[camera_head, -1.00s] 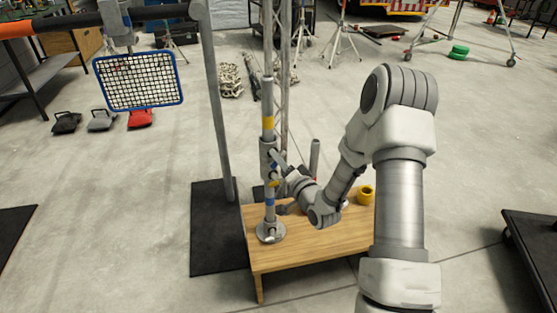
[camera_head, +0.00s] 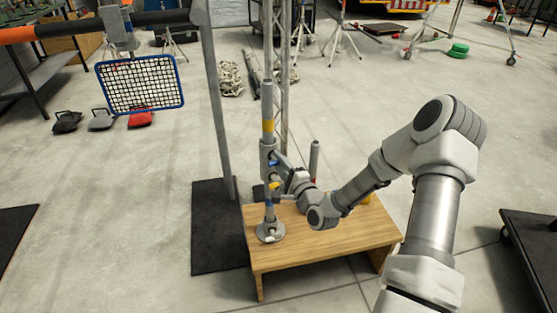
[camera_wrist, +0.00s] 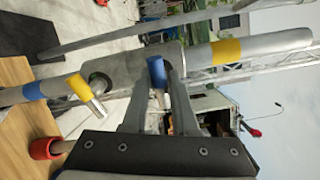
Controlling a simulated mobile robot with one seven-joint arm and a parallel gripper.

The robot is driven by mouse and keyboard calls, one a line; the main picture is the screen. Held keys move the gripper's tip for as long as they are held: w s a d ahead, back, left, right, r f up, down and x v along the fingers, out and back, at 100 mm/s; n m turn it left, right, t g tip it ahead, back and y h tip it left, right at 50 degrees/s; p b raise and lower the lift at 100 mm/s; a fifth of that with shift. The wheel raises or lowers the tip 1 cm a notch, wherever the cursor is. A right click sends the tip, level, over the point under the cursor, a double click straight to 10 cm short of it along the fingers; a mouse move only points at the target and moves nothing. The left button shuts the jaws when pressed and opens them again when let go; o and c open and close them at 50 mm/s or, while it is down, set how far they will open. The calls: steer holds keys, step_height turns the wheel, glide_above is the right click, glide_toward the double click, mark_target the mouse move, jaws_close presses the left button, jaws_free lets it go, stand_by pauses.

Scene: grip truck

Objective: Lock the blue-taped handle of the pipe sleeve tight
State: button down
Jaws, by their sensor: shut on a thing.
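The grey pipe sleeve (camera_head: 267,158) sits around an upright pole (camera_head: 267,100) on a round base plate (camera_head: 270,232). In the wrist view the sleeve (camera_wrist: 125,68) lies across the upper part. Its blue-taped handle (camera_wrist: 157,72) is between my fingers. My gripper (camera_wrist: 161,85) is shut on this handle, whose far end shows below the tape. The yellow-taped handle (camera_wrist: 80,88) sticks out to the left, apart from my fingers. In the head view my gripper (camera_head: 284,172) is beside the sleeve on its right, and its fingertips are too small to read.
The pole stands on a low wooden table (camera_head: 330,240). A short upright pipe (camera_head: 314,160) stands behind my wrist. A grey post (camera_head: 216,110) on a black mat (camera_head: 215,250) is just left. A truss (camera_head: 284,80) rises behind.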

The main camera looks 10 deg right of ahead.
steer(key=shift+a+m, duration=0.1)
steer(key=shift+m, duration=0.5)
steer(key=c, duration=0.6)
jaws_free()
steer(key=shift+s, duration=0.1)
steer(key=p+v, duration=0.3)
steer(key=v, duration=1.4)
steer(key=shift+s, duration=0.15)
